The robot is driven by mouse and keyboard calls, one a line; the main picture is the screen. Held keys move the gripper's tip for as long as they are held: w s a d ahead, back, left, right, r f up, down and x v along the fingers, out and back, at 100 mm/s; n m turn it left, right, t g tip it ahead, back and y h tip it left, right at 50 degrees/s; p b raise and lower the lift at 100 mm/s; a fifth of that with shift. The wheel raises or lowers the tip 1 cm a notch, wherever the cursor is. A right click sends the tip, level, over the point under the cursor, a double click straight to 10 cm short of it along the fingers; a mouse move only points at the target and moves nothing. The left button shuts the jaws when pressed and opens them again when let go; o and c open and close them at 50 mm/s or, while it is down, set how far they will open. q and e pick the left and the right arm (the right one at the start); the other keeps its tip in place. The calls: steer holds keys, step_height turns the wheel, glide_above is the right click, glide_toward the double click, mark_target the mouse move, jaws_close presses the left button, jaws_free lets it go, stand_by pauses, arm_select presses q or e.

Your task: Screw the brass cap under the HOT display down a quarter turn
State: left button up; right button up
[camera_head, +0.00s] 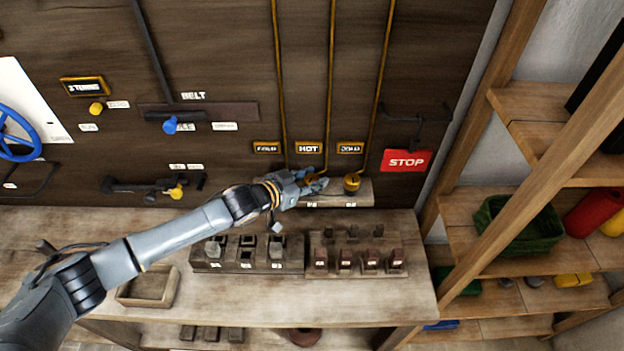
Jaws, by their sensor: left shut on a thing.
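The HOT display (308,148) is a small dark plate with a gold frame, the middle one of three on the brown wall panel. Below it my left gripper (316,183) is shut on a brass cap (321,181) on the pale ledge (366,196). The fingers hide most of this cap. Another brass cap (352,183) stands uncovered on the ledge to the right, under the right-hand display (349,148). The left part of the ledge is behind my gripper. My right gripper is not in view.
A red STOP sign (406,160) hangs right of the ledge. On the bench below are a block tray (250,266), a second tray with reddish blocks (357,273) and an empty wooden box (147,287). Shelves with a green crate (517,226) stand at right.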

arm_select(q)
steer(key=shift+w+m+g+h+b, duration=0.15)
steer(key=shift+m+g+h+b, duration=0.95)
steer(key=shift+m+g+b, duration=0.8)
steer(key=shift+m+g+h+b, duration=0.6)
steer(key=shift+m+g+b, duration=0.55)
steer(key=shift+m+g, duration=0.55)
steer(key=shift+r+g, duration=0.1)
steer(key=shift+g, duration=0.2)
steer(key=o, duration=1.2)
steer(key=v, duration=1.2)
steer(key=shift+f, duration=0.25)
